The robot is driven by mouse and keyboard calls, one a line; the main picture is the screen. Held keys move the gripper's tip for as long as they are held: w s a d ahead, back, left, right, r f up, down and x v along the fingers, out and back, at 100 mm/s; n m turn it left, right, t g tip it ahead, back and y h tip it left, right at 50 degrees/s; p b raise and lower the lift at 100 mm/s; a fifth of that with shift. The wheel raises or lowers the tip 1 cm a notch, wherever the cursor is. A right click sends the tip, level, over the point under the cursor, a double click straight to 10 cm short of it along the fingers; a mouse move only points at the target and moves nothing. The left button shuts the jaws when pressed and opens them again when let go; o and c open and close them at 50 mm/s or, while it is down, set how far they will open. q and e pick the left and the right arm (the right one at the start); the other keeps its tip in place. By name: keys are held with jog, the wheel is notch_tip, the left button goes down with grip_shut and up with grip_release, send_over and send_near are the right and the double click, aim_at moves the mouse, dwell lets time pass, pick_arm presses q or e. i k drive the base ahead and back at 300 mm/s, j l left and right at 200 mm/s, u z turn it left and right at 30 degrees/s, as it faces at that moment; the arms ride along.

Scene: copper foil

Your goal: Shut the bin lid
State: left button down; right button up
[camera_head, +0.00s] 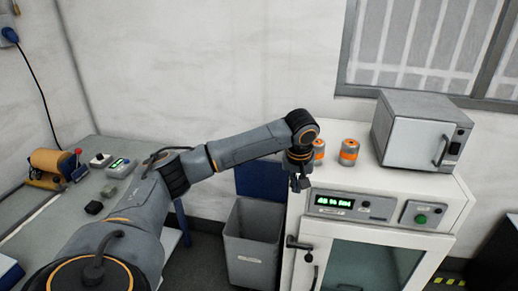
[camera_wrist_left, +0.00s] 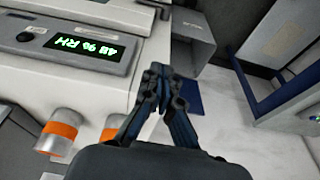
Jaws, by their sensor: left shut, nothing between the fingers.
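The grey bin (camera_head: 253,248) stands on the floor between the bench and the white cabinet. Its dark blue lid (camera_head: 258,178) is up, standing behind the open mouth against the wall side. In the left wrist view the bin (camera_wrist_left: 185,38) shows beyond the fingers, and part of the blue lid (camera_wrist_left: 191,98) shows beside them. My left gripper (camera_head: 299,184) points down near the cabinet's left edge, to the right of the lid in the head view. Its fingers (camera_wrist_left: 158,78) are shut and empty. The fingers hide part of the lid in the wrist view. My right gripper is not in view.
The white cabinet (camera_head: 300,230) with a green display stands right of the bin. Two orange-banded cans (camera_head: 349,152) and a grey oven (camera_head: 420,132) are on its top. A bench (camera_head: 35,215) with small devices is on the left.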

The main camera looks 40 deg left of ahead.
aim_at(264, 179)
jog(key=i+j, duration=0.2)
jog(key=j, duration=0.2)
jog(key=i+j, duration=0.15)
jog(key=j, duration=0.25)
jog(key=i+j, duration=0.2)
jog(key=j, duration=0.15)
jog(key=i+j, duration=0.2)
jog(key=j, duration=0.2)
jog(key=i+j, duration=0.2)
jog(key=j, duration=0.2)
jog(key=i+j, duration=0.15)
jog(key=j, duration=0.25)
